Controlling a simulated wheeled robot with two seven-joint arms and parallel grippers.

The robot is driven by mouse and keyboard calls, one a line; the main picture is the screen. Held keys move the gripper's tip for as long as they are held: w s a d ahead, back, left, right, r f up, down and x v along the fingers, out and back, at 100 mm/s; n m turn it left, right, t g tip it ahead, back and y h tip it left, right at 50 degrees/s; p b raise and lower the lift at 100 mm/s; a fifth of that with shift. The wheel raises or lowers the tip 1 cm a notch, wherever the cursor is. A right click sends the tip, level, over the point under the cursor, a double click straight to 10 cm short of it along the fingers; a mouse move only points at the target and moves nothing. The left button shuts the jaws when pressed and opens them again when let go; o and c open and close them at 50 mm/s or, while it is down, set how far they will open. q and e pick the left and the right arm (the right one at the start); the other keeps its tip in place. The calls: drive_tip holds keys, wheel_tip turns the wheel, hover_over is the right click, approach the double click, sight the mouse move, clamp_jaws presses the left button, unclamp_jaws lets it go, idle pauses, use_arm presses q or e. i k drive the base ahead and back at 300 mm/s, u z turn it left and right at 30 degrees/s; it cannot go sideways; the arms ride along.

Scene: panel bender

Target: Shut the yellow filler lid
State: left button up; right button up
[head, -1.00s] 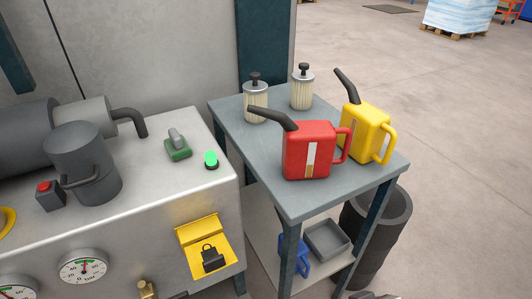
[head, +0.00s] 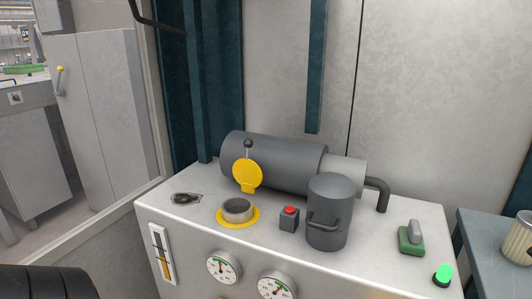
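The yellow filler lid (head: 247,176) stands open, tilted up behind the filler neck, with a thin stem and dark knob at its top. The filler neck (head: 237,206) is a short grey open ring on a yellow flange, on top of the pale machine cabinet (head: 375,240). Its mouth is uncovered. Neither gripper is in view.
A dark motor cylinder (head: 280,160) lies behind the lid. A red-button box (head: 289,219) and a dark handled canister (head: 328,215) stand right of the neck. Gauges and a level glass (head: 161,254) are on the front. A black ribbed object (head: 45,283) fills the lower left corner.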

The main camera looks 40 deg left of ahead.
sight(246, 172)
drive_tip(key=u, duration=1.5)
drive_tip(key=k, duration=0.5)
drive_tip(key=u, duration=2.1)
drive_tip(key=i, duration=1.15)
drive_tip(key=z, duration=2.1)
